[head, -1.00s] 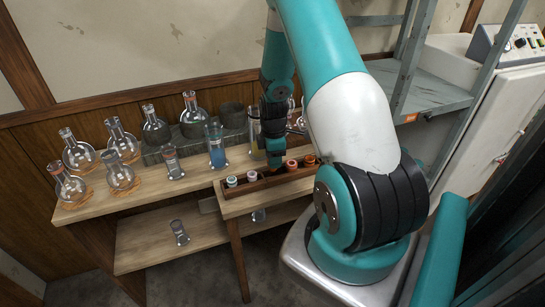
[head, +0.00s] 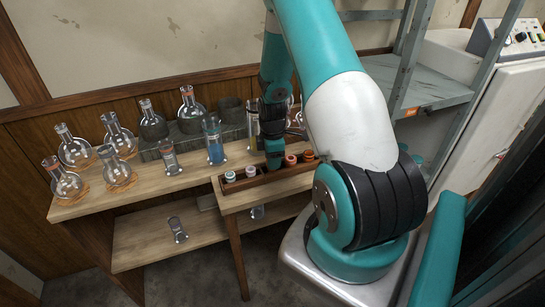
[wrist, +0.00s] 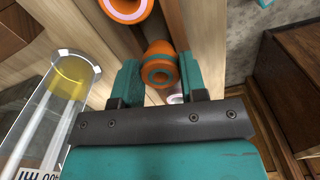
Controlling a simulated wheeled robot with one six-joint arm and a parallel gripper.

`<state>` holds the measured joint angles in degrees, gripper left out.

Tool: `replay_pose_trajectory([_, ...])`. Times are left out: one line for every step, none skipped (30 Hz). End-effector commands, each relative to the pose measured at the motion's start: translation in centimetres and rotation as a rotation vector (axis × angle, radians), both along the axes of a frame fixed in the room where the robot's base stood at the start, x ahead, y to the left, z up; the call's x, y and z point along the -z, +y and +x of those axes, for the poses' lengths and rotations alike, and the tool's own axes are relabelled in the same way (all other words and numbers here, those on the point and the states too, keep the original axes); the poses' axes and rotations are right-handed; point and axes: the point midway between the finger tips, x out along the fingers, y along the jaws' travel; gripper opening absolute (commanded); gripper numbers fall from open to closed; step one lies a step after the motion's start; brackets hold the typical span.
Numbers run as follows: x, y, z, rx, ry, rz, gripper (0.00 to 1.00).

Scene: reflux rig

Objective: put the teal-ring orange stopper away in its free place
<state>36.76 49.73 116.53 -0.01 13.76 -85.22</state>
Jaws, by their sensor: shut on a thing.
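My gripper (wrist: 158,78) is shut on the teal-ring orange stopper (wrist: 160,62), which sits between the two teal fingertips in the wrist view. In the head view my gripper (head: 274,160) points down at the narrow wooden tray (head: 242,186), between the stoppers on its left and right. The held stopper is hidden there by the fingers. I cannot tell whether it touches the tray floor. An orange stopper with a pink ring (wrist: 125,6) shows at the top of the wrist view.
Other stoppers stand in the tray: a pale one with a teal top (head: 230,176), a pink-topped one (head: 251,171), and orange ones (head: 309,156) at right. A cylinder of yellow liquid (wrist: 68,85) stands close beside my gripper. A blue-liquid cylinder (head: 214,145) and several flasks (head: 116,135) stand left.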

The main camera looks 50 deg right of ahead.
Motion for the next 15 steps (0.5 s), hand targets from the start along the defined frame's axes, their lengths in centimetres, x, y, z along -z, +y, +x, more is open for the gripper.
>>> replay_pose_trajectory([0.33,-0.01,0.0,0.0,0.0,0.0,0.22])
replay_pose_trajectory([0.35,-0.02,0.01,0.0,0.0,0.0,0.22])
replay_pose_trajectory([0.32,-0.02,0.01,0.0,0.0,0.0,0.22])
replay_pose_trajectory([0.29,-0.02,0.01,0.0,-0.001,-0.001,0.22])
replay_pose_trajectory([0.26,-0.02,0.01,0.0,-0.001,-0.001,0.22])
replay_pose_trajectory([0.25,-0.02,0.01,0.0,-0.001,-0.001,0.22])
replay_pose_trajectory([0.24,-0.02,0.01,0.0,-0.001,-0.001,0.22])
replay_pose_trajectory([0.24,-0.02,0.01,0.0,-0.001,-0.001,0.22])
replay_pose_trajectory([0.25,-0.02,0.01,0.0,-0.001,-0.001,0.22])
replay_pose_trajectory([0.26,-0.02,0.01,0.0,-0.001,-0.001,0.22])
replay_pose_trajectory([0.29,-0.02,0.01,0.0,-0.001,-0.001,0.22])
replay_pose_trajectory([0.35,-0.02,0.01,0.0,0.0,0.0,0.22])
replay_pose_trajectory([0.41,-0.02,0.01,0.0,0.0,0.0,0.22])
replay_pose_trajectory([0.48,-0.02,0.01,0.0,0.0,0.0,0.22])
replay_pose_trajectory([0.6,-0.02,-0.01,0.0,0.0,0.0,0.22])
